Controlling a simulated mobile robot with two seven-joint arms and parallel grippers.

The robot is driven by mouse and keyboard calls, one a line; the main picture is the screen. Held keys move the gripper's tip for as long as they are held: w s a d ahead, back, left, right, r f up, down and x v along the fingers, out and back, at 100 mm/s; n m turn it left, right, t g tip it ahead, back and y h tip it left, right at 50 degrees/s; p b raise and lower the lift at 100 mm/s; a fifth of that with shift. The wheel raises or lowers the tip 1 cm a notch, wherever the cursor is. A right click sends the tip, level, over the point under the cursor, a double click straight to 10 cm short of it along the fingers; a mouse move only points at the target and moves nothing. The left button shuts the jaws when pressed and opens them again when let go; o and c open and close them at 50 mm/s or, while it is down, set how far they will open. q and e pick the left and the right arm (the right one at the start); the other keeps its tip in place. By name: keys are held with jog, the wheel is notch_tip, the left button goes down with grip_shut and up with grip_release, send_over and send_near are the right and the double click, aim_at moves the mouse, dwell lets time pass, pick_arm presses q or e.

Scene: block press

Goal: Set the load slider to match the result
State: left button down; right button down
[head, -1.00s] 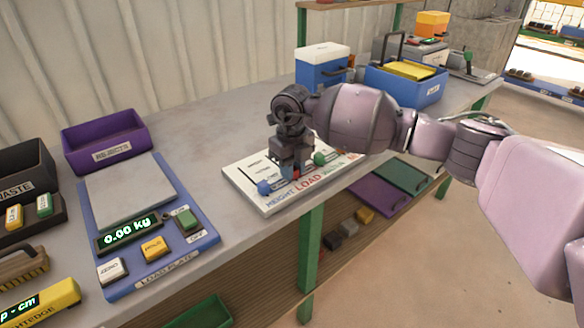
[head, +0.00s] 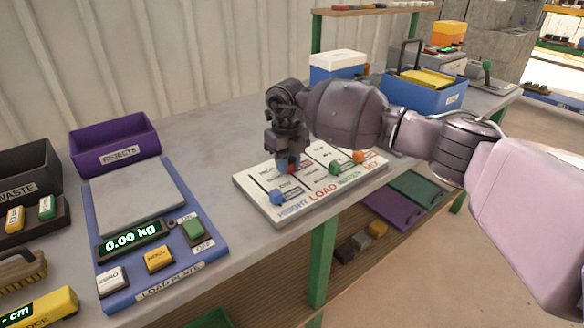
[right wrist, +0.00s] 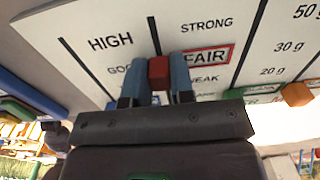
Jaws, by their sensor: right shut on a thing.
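The slider board (head: 250,186) lies on the bench, with HEIGHT, LOAD, WATER and MIX printed along its front edge. My right gripper (head: 289,163) is over the board, pointing down. It is shut on the red load slider knob (head: 293,169). In the right wrist view the red knob (right wrist: 158,72) sits between the two blue-grey fingertips, level with the red-framed word FAIR (right wrist: 207,56) and just left of it. STRONG is printed above FAIR and WEAK below. The load plate (head: 125,197) is empty and its display (head: 132,238) reads 0.00 kg. My left gripper is out of view.
The blue knob (head: 277,196) is near the board's front left; the green knob (head: 334,168) and orange knob (head: 358,156) are to the right. A purple REJECTS bin (head: 113,140) stands behind the load plate. A blue crate (head: 425,97) stands beyond the board.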

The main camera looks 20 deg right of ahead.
jog(key=c, duration=1)
grip_release()
jog(key=shift+o, duration=0.2)
jog(key=shift+r, duration=0.1)
jog(key=shift+r, duration=0.55)
notch_tip(320, 180, up, 10)
jog(key=p, duration=0.1)
jog(key=shift+f+p, duration=0.25)
jog(key=shift+p, duration=0.15)
jog(key=shift+s, duration=0.1)
